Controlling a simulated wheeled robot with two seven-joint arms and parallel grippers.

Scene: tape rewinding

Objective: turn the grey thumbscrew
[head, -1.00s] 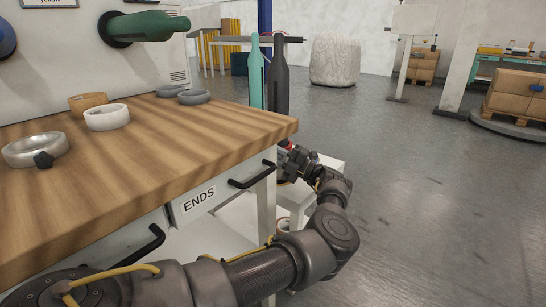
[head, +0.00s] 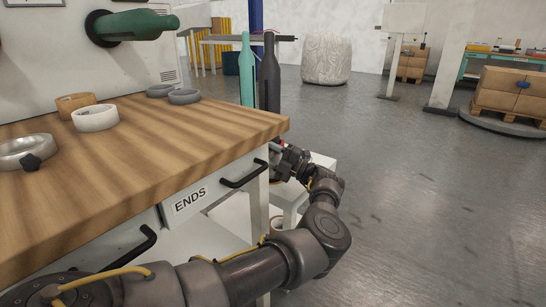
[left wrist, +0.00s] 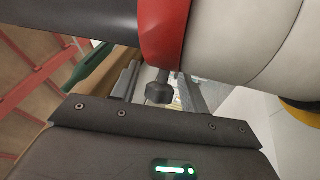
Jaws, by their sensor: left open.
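A dark grey thumbscrew (left wrist: 158,91) with a knobbed head shows in the left wrist view, just below a red ring (left wrist: 164,32) between a dark bar and a white rounded body. My left gripper (left wrist: 160,80) is open, with one finger on each side of the thumbscrew; I cannot tell whether either touches it. In the head view my left arm reaches to the right end of the bench, and my gripper (head: 287,158) is beside the bench corner, its fingertips not clear. The thumbscrew cannot be made out there. My right gripper is not in view.
The wooden bench (head: 180,135) carries several rings, including a silver one (head: 22,147) with a dark knob. Teal (head: 248,75) and dark (head: 269,75) bottle shapes stand behind the bench's right end. A drawer handle (head: 244,174) juts out above my arm. Open floor lies right.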

